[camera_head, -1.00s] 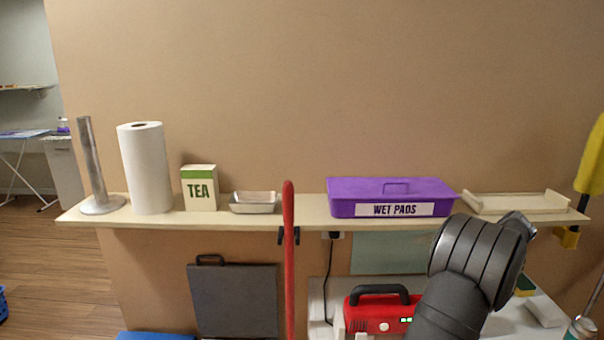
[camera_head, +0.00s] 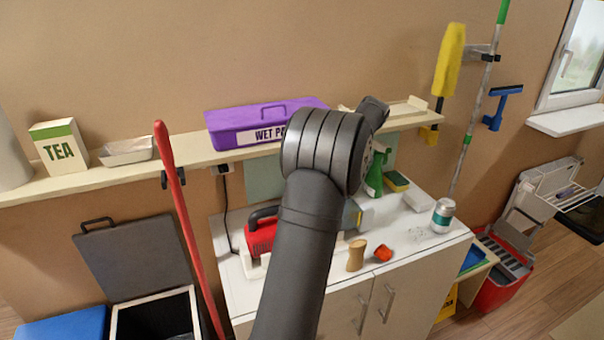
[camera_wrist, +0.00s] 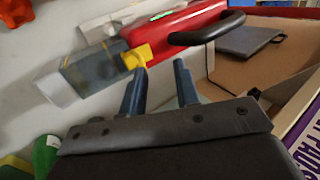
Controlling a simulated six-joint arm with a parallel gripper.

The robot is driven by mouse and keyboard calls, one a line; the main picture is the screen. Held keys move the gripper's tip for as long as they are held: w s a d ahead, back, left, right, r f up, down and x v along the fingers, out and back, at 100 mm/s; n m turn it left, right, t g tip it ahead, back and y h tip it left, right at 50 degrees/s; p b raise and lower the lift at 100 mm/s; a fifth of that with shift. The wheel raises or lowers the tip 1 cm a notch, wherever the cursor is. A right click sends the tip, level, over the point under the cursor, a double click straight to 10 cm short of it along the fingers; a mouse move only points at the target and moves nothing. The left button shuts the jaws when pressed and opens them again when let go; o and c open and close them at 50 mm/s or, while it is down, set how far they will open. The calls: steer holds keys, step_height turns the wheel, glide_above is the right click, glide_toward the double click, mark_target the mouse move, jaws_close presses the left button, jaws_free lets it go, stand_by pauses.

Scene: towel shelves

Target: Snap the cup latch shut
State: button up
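A red hand vacuum with a black handle (camera_wrist: 172,27) lies on the white counter in the wrist view, and its red body also shows left of my arm in the head view (camera_head: 261,239). A grey see-through cup (camera_wrist: 95,70) is at its left end. A yellow latch (camera_wrist: 137,57) sits where cup and body meet; I cannot tell whether it is closed. My gripper (camera_wrist: 160,70) is open and empty, its left fingertip just below the latch in the picture; the depth gap is unclear. In the head view my arm hides the gripper and part of the vacuum.
On the counter (camera_head: 433,237) are a brown bottle-like piece (camera_head: 356,255), a red-orange item (camera_head: 383,254), a can (camera_head: 443,215) and a green spray bottle (camera_head: 375,175). The shelf above holds a purple WET PADS box (camera_head: 230,128). A red pole (camera_head: 180,200) stands left.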

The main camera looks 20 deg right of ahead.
step_height(320, 180, up, 14)
steer(key=h, duration=0.6)
steer(key=f, duration=1.1)
steer(key=a+f, duration=0.1)
steer(key=f, duration=0.4)
steer(key=shift+w+f, duration=0.15)
steer(key=shift+f, duration=0.25)
